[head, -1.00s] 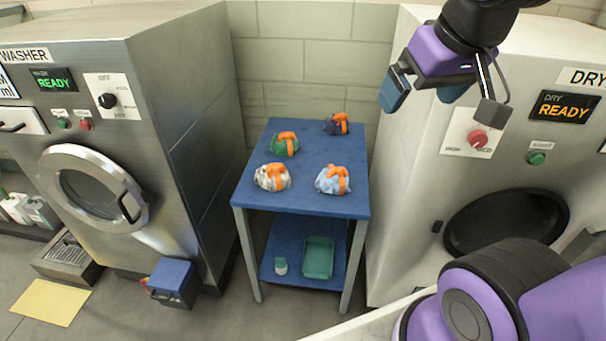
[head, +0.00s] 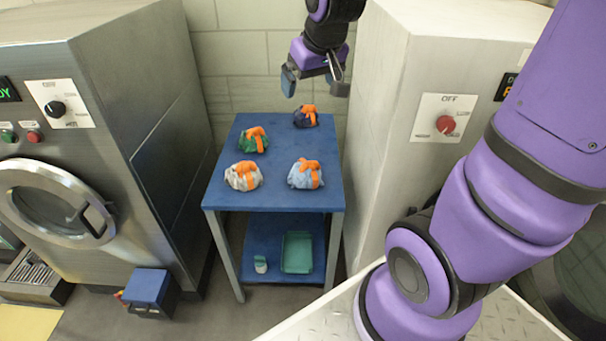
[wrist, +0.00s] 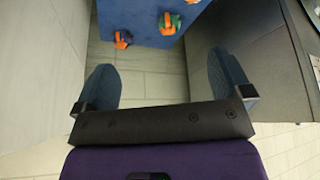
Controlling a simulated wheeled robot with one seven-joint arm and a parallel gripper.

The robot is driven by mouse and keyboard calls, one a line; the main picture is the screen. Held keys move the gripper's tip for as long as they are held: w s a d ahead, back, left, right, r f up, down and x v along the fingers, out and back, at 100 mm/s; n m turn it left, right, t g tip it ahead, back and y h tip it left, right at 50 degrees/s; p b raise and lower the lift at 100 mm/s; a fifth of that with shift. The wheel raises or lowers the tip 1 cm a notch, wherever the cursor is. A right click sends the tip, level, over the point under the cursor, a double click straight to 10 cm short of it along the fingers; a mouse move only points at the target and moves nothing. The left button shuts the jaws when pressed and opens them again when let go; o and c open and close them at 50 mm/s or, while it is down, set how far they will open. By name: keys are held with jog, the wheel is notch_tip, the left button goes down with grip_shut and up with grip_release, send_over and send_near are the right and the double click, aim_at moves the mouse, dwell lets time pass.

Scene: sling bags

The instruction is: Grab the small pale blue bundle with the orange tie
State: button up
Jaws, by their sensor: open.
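The pale blue bundle with an orange tie (head: 303,175) sits on the blue table top (head: 275,190), at its front right in the head view. My gripper (head: 312,88) is open and empty, above the back right of the table, behind and higher than the pale blue bundle. In the wrist view my gripper (wrist: 162,85) shows its two fingers wide apart with bare floor between them. I cannot pick out the pale blue bundle in the wrist view.
Three other orange-tied bundles share the table: a white-brown one (head: 243,176), a green one (head: 252,140) and a dark blue one (head: 305,116). A washer (head: 120,150) stands left and a dryer (head: 400,110) right. A teal tray (head: 297,252) lies on the lower shelf.

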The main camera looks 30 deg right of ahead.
jog(key=w+d+f, duration=0.5)
jog(key=w+f, duration=0.3)
jog(key=f, duration=0.3)
jog(key=m, duration=0.1)
send_near(309, 161)
jog(key=shift+x, duration=4.95)
jog(key=shift+r, duration=0.1)
jog(key=c, duration=1.5)
jog(key=shift+r, duration=0.15)
